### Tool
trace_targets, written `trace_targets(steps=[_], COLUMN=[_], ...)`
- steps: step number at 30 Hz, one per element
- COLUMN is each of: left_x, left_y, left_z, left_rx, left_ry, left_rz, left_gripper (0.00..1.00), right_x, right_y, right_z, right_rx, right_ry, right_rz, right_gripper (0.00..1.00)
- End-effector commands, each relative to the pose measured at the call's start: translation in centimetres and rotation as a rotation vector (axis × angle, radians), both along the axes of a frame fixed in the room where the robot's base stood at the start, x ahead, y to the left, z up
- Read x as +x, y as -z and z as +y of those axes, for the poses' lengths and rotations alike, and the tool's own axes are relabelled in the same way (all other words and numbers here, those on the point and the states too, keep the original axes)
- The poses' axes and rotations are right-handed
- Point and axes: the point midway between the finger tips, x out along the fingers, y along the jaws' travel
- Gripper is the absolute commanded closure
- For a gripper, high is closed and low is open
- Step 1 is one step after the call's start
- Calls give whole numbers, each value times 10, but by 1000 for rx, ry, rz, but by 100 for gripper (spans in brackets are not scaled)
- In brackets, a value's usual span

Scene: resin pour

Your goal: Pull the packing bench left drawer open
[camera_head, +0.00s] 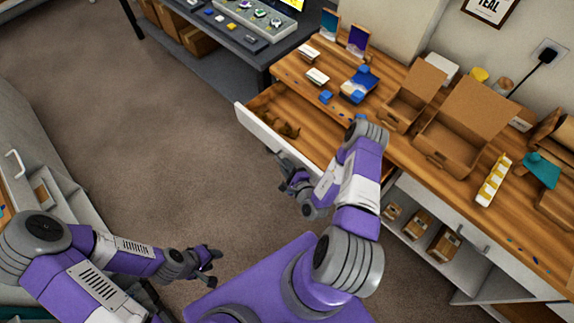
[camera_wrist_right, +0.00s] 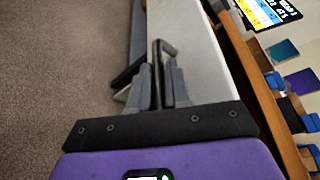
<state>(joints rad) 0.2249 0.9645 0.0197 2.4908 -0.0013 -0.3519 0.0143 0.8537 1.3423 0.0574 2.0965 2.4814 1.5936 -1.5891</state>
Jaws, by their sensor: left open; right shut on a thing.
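The packing bench (camera_head: 330,85) has a wooden top and runs along the wall. Its left drawer (camera_head: 262,125) stands out from the bench, with its white front toward the floor and a brownish thing (camera_head: 288,130) inside. My right gripper (camera_head: 284,172) is at the outer face of that front. In the right wrist view, its fingers (camera_wrist_right: 160,88) are shut on the dark drawer handle (camera_wrist_right: 163,48), beside the pale drawer front (camera_wrist_right: 195,50). My left gripper (camera_head: 208,264) is open and empty over the floor, away from the bench.
Shelves with small boxes (camera_head: 418,228) are below. A dark table (camera_head: 225,35) stands behind. Carpeted floor (camera_head: 140,130) is free left of the drawer.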

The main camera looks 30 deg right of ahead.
Motion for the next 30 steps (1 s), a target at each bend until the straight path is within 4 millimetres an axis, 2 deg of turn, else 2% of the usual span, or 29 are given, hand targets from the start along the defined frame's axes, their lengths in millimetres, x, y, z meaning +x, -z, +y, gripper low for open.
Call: trace_targets(steps=[2,11,14,24,30], left_x=[0,0,0,0,0], left_y=[0,0,-2,-10,-11], left_z=[0,0,0,0,0], left_rx=[0,0,0,0,0], left_ry=[0,0,0,0,0], left_rz=[0,0,0,0,0], left_gripper=[57,57,57,57,57], right_x=[0,-2,-11,-63,-74], right_y=[0,0,-2,-14,-16], right_z=[1,0,1,6,7], right_rx=[2,0,1,2,1], right_ry=[-2,-1,-1,-1,-2], right_rz=[0,2,3,4,1], right_gripper=[77,77,77,77,77])
